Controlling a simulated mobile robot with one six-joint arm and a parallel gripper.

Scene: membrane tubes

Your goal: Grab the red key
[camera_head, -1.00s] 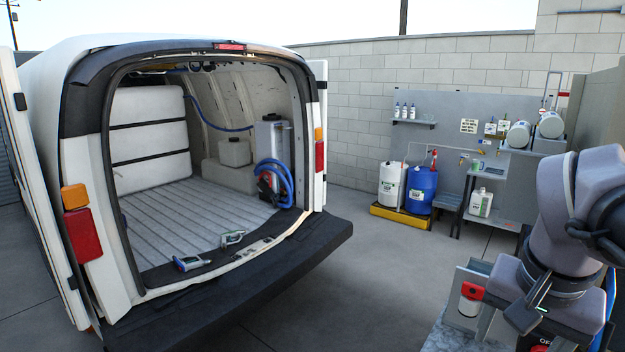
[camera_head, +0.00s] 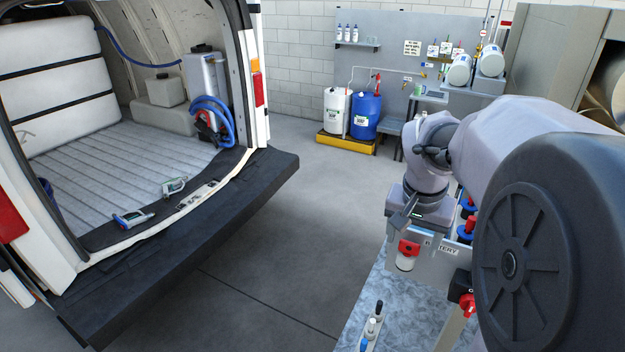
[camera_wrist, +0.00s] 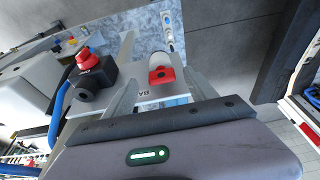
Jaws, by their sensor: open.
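A red key-like piece (camera_head: 408,248) sits over a white cylinder at the front of the panel marked BATTERY (camera_head: 437,243). In the wrist view the same red piece (camera_wrist: 161,75) shows ahead, between the two grey fingers of my gripper (camera_wrist: 158,84). My gripper is open, with nothing held. A second red piece (camera_head: 467,301), a knob on a black block, is at the right of the panel; it also shows in the wrist view (camera_wrist: 88,60), left of the fingers. I cannot tell which of them is the red key. My fingertips are mostly hidden in the head view.
Red-and-blue fittings (camera_head: 468,226) stand behind the panel. An open van (camera_head: 130,160) is at left. The floor between is clear.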

